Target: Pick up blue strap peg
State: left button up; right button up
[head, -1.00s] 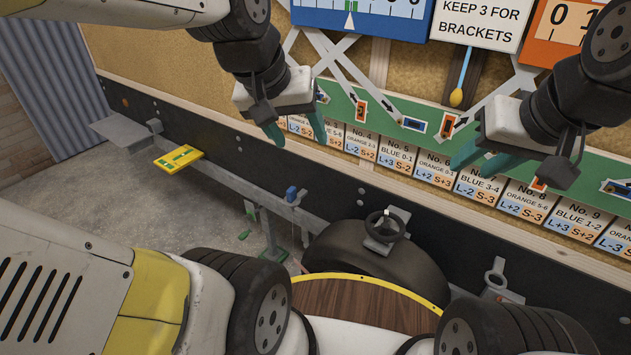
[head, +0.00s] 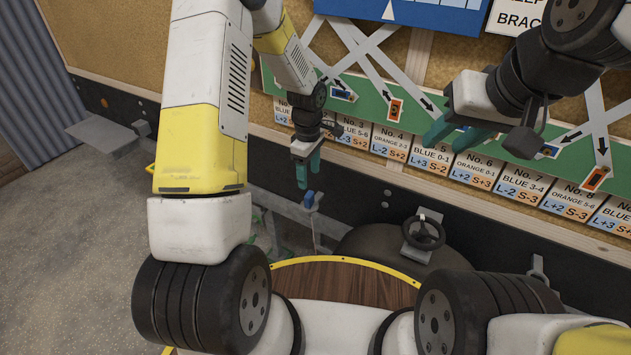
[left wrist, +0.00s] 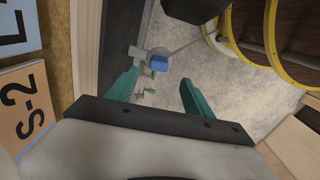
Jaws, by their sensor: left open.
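The blue strap peg (head: 309,199) is a small blue block on a grey bracket low along the black rail. In the left wrist view the blue peg (left wrist: 159,63) shows just beyond and between the tips of my left gripper (left wrist: 160,80). The left fingers are apart with nothing between them. In the head view my left gripper (head: 309,174) points down, just above the peg; a small gap seems to remain. My right gripper (head: 455,135) hangs in front of the number cards, fingers apart and empty.
A black handwheel (head: 425,232) on a bracket stands right of the peg. The black rail (head: 365,200) and number cards (head: 431,157) run behind. A round wooden top with yellow rim (head: 345,262) lies in front. Concrete floor (head: 85,250) is clear at left.

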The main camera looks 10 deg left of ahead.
aim_at(309, 194)
pick_arm(q)
jog(key=f, duration=0.9)
jog(key=shift+w+f, duration=0.2)
jog(key=shift+f, duration=0.15)
grip_shut()
